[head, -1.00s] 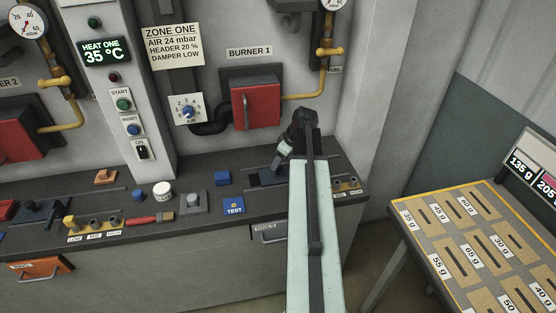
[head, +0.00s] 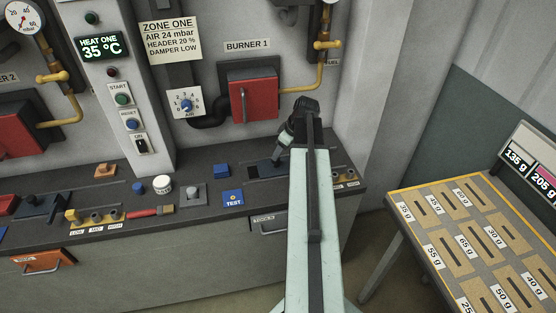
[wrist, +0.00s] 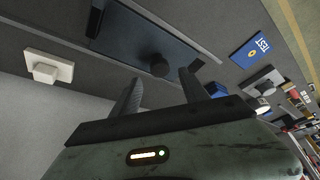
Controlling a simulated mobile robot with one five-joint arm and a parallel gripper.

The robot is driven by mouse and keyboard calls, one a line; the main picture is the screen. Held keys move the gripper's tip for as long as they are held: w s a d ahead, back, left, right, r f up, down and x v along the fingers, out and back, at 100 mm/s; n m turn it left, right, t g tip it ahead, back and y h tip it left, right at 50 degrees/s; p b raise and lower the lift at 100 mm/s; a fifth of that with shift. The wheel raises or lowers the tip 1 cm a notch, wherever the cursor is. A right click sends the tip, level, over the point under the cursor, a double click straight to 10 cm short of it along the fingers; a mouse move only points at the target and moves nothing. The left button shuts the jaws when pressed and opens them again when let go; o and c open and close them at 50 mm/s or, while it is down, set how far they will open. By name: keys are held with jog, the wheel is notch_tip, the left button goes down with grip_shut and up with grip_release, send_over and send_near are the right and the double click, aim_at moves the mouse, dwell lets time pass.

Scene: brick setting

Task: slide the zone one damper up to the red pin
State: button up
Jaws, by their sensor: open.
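The zone one damper is a dark blue-black slide plate (head: 262,172) on the bench below Burner 1, partly hidden by my arm. In the wrist view the plate (wrist: 120,35) shows with a dark round knob (wrist: 159,66) standing on it. My gripper (head: 281,158) is over the damper in the head view. In the wrist view my gripper (wrist: 165,84) is open, with the knob between its fingertips in the picture. I cannot tell whether a finger touches it. A row of pins (head: 346,178) stands right of my arm, partly hidden; no red pin is clear there.
A blue block (head: 221,171), a blue TEST plate (head: 233,197) and a grey switch block (head: 193,195) sit left of the damper. The red burner box (head: 254,98) is on the wall behind. A slotted weight table (head: 395,192) stands at the right.

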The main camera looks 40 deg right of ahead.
aim_at(284, 169)
jog(key=b+x, duration=0.3)
jog(key=x, duration=0.2)
jog(key=shift+f, duration=0.1)
grip_shut()
dwell(1.2)
